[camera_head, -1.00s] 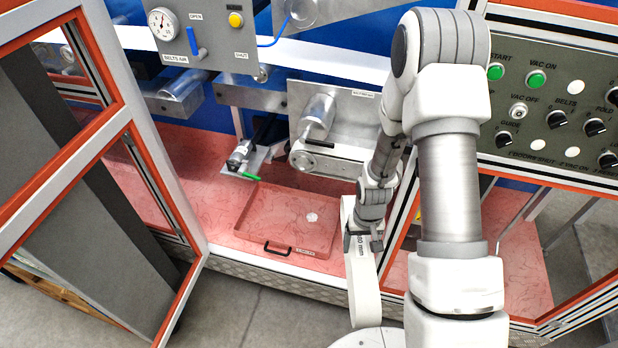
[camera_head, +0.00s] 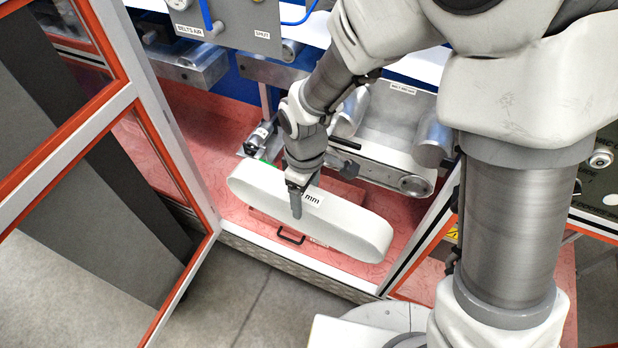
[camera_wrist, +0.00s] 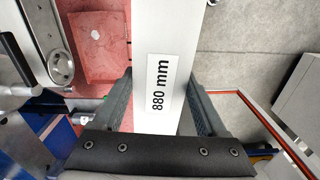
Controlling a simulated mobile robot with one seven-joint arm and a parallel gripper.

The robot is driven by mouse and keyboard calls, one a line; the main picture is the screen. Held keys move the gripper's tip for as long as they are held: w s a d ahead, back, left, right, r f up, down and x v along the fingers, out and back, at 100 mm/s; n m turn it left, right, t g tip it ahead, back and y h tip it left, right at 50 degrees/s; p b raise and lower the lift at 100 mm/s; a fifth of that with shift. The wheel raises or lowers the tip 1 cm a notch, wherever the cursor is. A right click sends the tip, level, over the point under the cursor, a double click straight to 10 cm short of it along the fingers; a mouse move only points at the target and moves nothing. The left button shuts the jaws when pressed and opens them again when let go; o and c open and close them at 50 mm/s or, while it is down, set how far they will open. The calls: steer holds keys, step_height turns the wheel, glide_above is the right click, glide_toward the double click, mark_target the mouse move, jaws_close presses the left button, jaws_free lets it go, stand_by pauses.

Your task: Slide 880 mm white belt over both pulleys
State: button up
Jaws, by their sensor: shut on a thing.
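The white belt (camera_head: 345,224) is a long flat loop held in front of the machine bay. My gripper (camera_head: 296,202) is shut on its outer side near the middle. In the wrist view the belt (camera_wrist: 158,30) runs between my two fingers (camera_wrist: 158,95), with the label "880 mm" facing the camera. The belt unit (camera_head: 385,165) is behind the belt, apart from it. A round pulley end (camera_head: 415,185) shows at the unit's right; it also shows at upper left in the wrist view (camera_wrist: 62,68). My arm hides the unit's left end.
A red tray with a black handle (camera_head: 291,237) lies below the belt, partly hidden. An open framed door (camera_head: 160,130) stands at left, and an orange-edged frame post (camera_head: 425,240) bounds the bay at right. Metal rollers (camera_head: 432,138) sit above the unit.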

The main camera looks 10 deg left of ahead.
steer(key=shift+s+a+r+n, duration=0.1)
steer(key=shift+a+r+n, duration=0.3)
steer(key=shift+a+r, duration=0.1)
steer(key=shift+w+d+p, duration=1.3)
steer(key=shift+w+d, duration=0.4)
steer(key=shift+w, duration=6.55)
steer(key=shift+s+d, duration=1.05)
steer(key=shift+d, duration=4.45)
steer(key=w+d, duration=0.2)
steer(key=w, duration=1)
steer(key=shift+w+d+p, duration=0.15)
steer(key=shift+w+p, duration=0.15)
steer(key=shift+p, duration=0.15)
